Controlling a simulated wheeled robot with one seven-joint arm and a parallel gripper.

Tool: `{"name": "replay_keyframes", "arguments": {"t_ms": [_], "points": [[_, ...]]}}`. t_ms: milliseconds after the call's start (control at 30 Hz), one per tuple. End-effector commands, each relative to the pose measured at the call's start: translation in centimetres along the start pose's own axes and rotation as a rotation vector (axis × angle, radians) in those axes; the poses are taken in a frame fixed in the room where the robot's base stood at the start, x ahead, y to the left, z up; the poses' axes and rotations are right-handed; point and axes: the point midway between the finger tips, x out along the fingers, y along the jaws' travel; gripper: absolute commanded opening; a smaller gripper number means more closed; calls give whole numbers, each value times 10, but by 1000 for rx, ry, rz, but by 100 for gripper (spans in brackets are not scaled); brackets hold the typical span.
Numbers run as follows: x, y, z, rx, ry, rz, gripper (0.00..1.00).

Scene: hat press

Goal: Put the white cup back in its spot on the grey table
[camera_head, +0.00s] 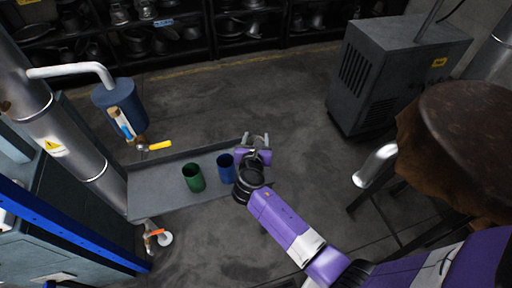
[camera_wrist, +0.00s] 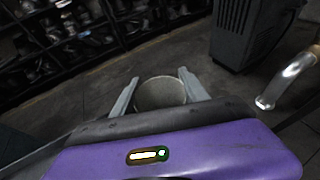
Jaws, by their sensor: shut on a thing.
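My gripper (camera_head: 257,139) is shut on the white cup, with one finger on each side of it. In the wrist view the cup (camera_wrist: 162,93) looks pale grey, its round top showing between the fingertips; its lower part is hidden by my gripper. The grey table (camera_head: 155,196) is a long narrow top at the lower left of the head view. My gripper is at its right end, and I cannot tell how high the cup is above it. A green cup (camera_head: 193,178) and a blue cup (camera_head: 226,168) stand on the table, left of my gripper.
A blue cylinder with a white pipe (camera_head: 120,104) stands behind the table's left end. A grey vented cabinet (camera_head: 390,75) is at the upper right, and a brown rounded object (camera_head: 465,145) is close at right. Dark shelves (camera_head: 185,45) line the back. Open floor lies between.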

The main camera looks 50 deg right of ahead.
Motion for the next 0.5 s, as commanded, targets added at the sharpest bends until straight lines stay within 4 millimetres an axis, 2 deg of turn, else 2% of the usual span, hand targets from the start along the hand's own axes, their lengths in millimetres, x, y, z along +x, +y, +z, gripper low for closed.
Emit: {"name": "replay_keyframes", "arguments": {"t_ms": [300,500], "points": [[12,0,-34,-2,0,0,0],[14,1,-38,0,-1,2,0]]}}
